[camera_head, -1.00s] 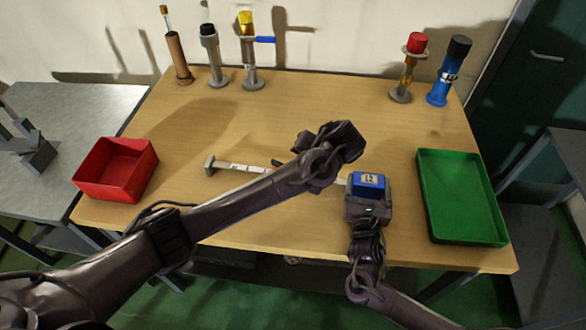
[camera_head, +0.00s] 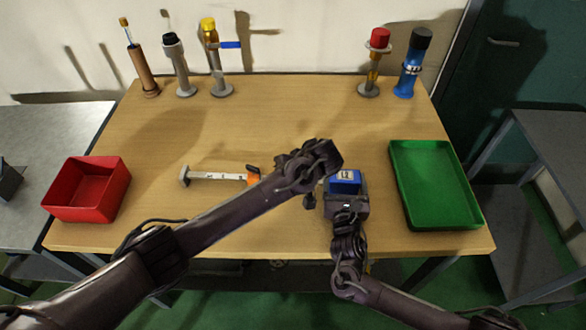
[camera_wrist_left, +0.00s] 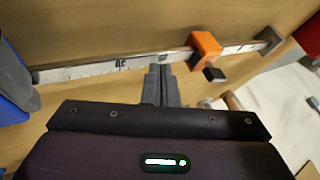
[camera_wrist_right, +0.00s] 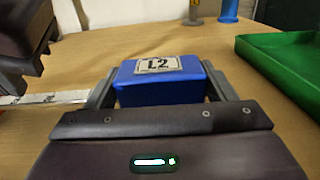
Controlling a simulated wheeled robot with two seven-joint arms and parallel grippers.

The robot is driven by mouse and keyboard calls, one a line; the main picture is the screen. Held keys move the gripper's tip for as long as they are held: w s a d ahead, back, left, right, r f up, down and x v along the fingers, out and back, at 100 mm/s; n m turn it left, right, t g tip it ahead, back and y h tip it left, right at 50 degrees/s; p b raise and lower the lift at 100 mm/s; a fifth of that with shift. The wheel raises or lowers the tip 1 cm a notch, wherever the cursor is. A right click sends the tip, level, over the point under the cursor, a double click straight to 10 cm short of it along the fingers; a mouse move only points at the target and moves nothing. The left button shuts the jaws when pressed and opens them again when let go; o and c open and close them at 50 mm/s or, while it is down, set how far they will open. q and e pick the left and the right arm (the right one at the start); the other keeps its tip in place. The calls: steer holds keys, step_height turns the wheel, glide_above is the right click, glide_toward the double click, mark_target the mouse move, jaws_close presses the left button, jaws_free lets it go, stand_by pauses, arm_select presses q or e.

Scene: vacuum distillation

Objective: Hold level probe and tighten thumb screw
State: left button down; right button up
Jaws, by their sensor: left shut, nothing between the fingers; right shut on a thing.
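The level probe is a white graduated bar (camera_head: 215,177) with a grey foot at its left end and a blue block marked L2 (camera_head: 345,180) at its right end. An orange slider (camera_wrist_left: 206,50) sits on the bar, with a black thumb screw (camera_wrist_left: 214,74) on its side. My right gripper (camera_head: 346,190) is shut on the blue block, which also shows between its fingers in the right wrist view (camera_wrist_right: 160,80). My left gripper (camera_wrist_left: 160,70) is shut and empty close to the bar, between the slider and the block. In the head view, my left arm hides part of the bar.
A red bin (camera_head: 88,190) stands at the left and a green tray (camera_head: 436,185) at the right. Several bottles and cylinders, including a blue one (camera_head: 410,68) and a yellow-capped one (camera_head: 213,60), stand along the back edge.

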arm_select(q)
steer(key=shift+w+a+f, duration=0.1)
steer(key=shift+a, duration=1)
steer(key=shift+w+a+f, duration=0.1)
steer(key=shift+a, duration=0.95)
steer(key=shift+a, duration=0.7)
